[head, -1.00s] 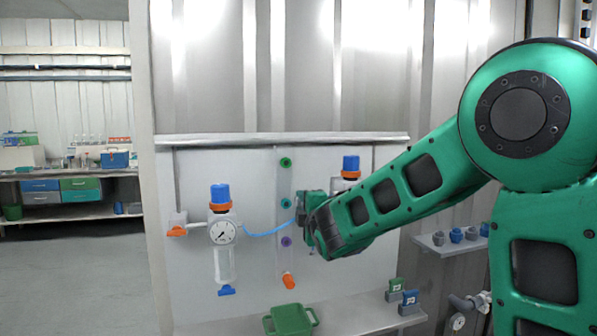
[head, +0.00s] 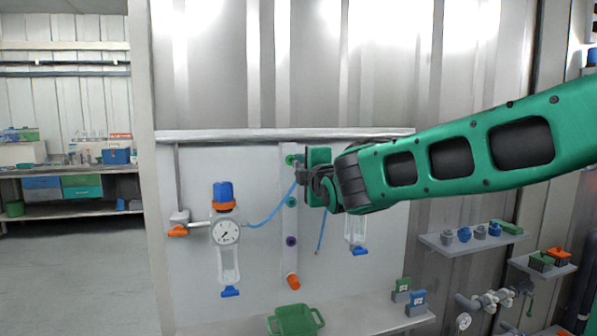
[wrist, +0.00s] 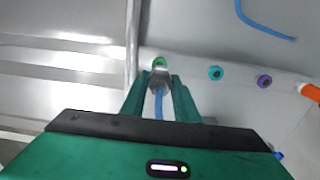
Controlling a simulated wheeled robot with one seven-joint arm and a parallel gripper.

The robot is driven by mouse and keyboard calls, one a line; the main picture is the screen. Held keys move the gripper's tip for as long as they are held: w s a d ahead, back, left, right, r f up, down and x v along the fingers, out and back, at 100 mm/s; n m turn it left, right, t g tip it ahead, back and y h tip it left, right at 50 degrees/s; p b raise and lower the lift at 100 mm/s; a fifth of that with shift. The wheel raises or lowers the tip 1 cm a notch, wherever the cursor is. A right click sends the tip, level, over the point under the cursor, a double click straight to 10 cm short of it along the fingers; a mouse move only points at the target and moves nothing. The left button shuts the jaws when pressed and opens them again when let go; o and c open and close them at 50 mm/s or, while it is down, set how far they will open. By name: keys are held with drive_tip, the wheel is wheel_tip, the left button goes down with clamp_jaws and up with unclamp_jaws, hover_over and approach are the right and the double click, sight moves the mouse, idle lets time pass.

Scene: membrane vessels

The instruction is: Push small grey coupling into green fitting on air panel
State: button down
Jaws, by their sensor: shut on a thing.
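My gripper (wrist: 160,92) is shut on the small grey coupling (wrist: 159,77), with a blue hose (wrist: 159,103) trailing from it between the fingers. The green fitting (wrist: 159,62) shows just beyond the coupling in the wrist view, lined up with it. I cannot tell whether they touch. In the head view the green fitting (head: 290,160) is the top one on the air panel's pale strip (head: 288,222). My gripper (head: 301,168) is right beside it, its fingers partly hiding the coupling. The blue hose (head: 272,216) runs down left to the gauge unit (head: 226,232).
Below on the strip are a teal fitting (head: 291,202), a purple fitting (head: 291,241) and an orange one (head: 293,281). Another blue hose (head: 322,232) hangs loose right of the strip. A green tray (head: 295,321) stands on the ledge below. A shelf with couplings (head: 440,240) is right.

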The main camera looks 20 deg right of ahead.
sight(295, 163)
drive_tip(key=shift+w, duration=2.7)
drive_tip(key=shift+a, duration=0.1)
drive_tip(key=shift+w, duration=0.3)
idle(0.4)
drive_tip(key=c, duration=1.3)
unclamp_jaws()
drive_tip(key=s, duration=1)
drive_tip(key=shift+s, duration=0.35)
